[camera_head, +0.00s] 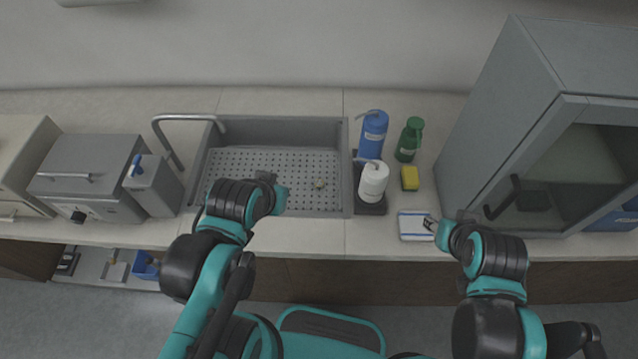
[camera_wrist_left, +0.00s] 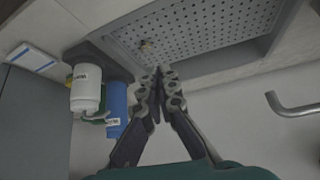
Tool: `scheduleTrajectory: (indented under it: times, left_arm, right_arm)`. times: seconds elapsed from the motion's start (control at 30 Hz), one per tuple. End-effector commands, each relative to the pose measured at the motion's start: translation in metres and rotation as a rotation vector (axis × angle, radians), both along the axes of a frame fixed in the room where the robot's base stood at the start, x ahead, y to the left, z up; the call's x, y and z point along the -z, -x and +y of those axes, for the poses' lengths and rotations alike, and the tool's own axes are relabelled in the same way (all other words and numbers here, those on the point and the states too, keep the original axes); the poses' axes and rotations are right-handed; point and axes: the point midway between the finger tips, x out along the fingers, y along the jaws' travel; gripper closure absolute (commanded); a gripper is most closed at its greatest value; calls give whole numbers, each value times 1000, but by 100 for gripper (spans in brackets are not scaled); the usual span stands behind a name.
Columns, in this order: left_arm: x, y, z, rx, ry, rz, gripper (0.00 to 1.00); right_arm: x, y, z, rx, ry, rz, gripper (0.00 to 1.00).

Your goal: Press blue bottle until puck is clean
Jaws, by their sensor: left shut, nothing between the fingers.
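My left gripper (camera_wrist_left: 160,78) is shut and empty over the sink, left of the puck in the head view, apart from the bottle. My right gripper (camera_head: 431,222) is by the white-and-blue cloth; its opening is unclear.
A white pump bottle (camera_head: 373,182) stands in front of the blue one. A green bottle (camera_head: 409,140), yellow sponge (camera_head: 410,178) and folded cloth (camera_head: 415,226) are to its right. A tap (camera_head: 185,118) arches over the sink's left side. A grey cabinet (camera_head: 500,120) stands at right.

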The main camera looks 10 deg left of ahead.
Motion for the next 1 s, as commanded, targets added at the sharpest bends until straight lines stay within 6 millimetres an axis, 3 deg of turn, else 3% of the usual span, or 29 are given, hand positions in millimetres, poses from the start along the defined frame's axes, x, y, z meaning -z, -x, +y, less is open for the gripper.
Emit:
scheduleTrajectory:
  times: [0.77,0.87,1.0]
  left_arm:
    - [-2,-1,-1,0,2,0,100]
    - [-12,-8,-4,2,16,-2,100]
    - [-40,-31,-17,7,61,-7,100]
  right_arm:
    - [-1,0,0,0,0,0,60]
    - [-9,0,0,0,0,0,60]
    - [-30,0,0,0,0,0,60]
